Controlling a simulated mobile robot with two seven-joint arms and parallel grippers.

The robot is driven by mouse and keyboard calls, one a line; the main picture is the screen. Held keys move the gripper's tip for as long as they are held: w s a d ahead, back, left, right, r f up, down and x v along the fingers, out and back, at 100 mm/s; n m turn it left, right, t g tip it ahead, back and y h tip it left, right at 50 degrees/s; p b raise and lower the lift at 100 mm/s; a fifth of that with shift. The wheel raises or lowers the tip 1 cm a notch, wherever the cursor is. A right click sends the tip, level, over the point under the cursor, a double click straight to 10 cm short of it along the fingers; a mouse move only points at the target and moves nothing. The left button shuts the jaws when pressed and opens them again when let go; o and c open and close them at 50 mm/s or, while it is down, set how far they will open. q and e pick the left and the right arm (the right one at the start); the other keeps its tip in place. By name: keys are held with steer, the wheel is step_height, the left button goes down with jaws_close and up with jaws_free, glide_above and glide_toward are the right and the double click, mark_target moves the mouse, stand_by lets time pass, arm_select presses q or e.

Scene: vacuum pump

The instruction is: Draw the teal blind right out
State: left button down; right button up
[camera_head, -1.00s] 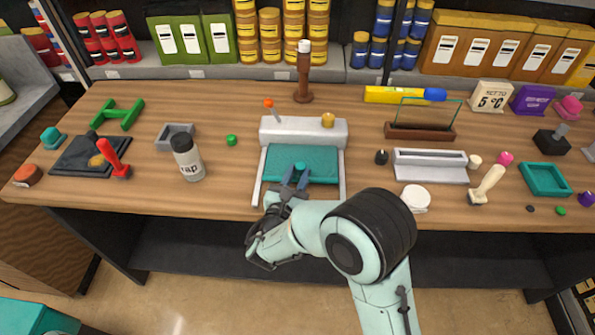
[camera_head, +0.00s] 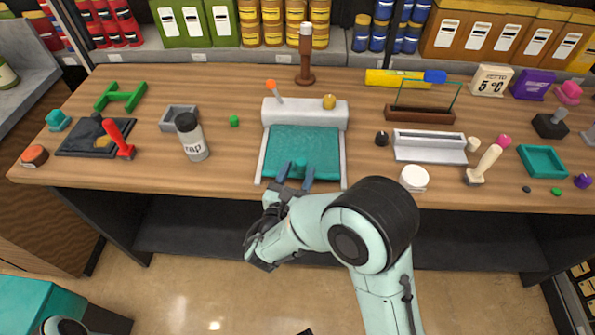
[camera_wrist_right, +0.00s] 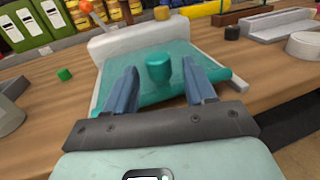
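The teal blind (camera_head: 303,140) is a flat sheet between two pale rails, running from a white housing (camera_head: 334,117) towards the table's front edge. It covers most of the space between the rails. A teal knob (camera_head: 300,165) stands near its front end. My right gripper (camera_head: 296,174) is at the knob. In the right wrist view the fingers are spread, with the knob (camera_wrist_right: 158,66) between them and gaps on both sides. The blind (camera_wrist_right: 178,55) slopes down towards the fingers there. My left gripper is not in view.
An orange-tipped lever (camera_head: 272,88) and a brass knob (camera_head: 329,101) are on the housing. A white slotted block (camera_head: 430,147) and a white disc (camera_head: 414,178) lie to the right.

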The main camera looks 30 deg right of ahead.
steer(key=shift+r, duration=0.1)
steer(key=shift+a, duration=0.1)
steer(key=b+v, duration=0.1)
steer(key=v, duration=1.2)
steer(key=shift+s+a, duration=0.1)
steer(key=shift+s, duration=0.05)
